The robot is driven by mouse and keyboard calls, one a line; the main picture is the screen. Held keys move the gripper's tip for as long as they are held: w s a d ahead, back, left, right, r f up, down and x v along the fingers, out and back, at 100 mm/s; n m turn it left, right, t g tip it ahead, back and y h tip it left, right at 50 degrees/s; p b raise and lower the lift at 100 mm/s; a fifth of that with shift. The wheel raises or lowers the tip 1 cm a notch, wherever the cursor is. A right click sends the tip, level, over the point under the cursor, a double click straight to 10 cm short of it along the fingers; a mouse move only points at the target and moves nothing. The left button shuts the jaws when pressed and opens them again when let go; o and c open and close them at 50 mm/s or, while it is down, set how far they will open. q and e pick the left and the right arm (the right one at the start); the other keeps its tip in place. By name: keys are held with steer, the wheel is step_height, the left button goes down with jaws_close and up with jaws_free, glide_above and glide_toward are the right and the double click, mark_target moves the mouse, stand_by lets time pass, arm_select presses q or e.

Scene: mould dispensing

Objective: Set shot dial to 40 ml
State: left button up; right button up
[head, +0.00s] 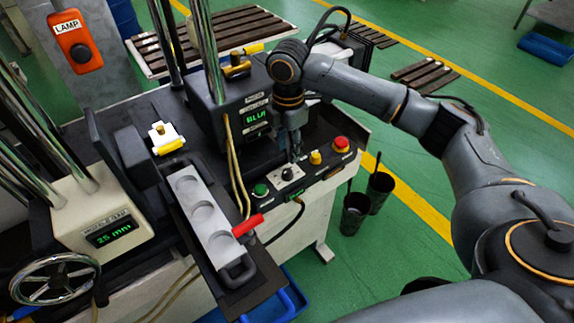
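The dial (287,173) is a dark knob on a small pale plate on the black control panel (267,196) of the machine. Its scale marks are too small to read. My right gripper (295,158) points down just above and behind the dial, with its fingertips close to the knob. I cannot tell whether they touch it or how far apart they are. My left gripper is not in view.
A green button (261,190) sits left of the dial, and a yellow knob (315,158) and red button (341,144) sit right. A mould tray (202,222) and red-handled lever (247,225) lie left of the panel.

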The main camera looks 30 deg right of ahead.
glide_above(287, 171)
step_height(287, 171, down, 4)
steer(key=shift+f, duration=0.1)
step_height(287, 171, down, 3)
steer(key=shift+f+p, duration=0.2)
steer(key=shift+p, duration=0.15)
steer(key=shift+f, duration=0.45)
jaws_close()
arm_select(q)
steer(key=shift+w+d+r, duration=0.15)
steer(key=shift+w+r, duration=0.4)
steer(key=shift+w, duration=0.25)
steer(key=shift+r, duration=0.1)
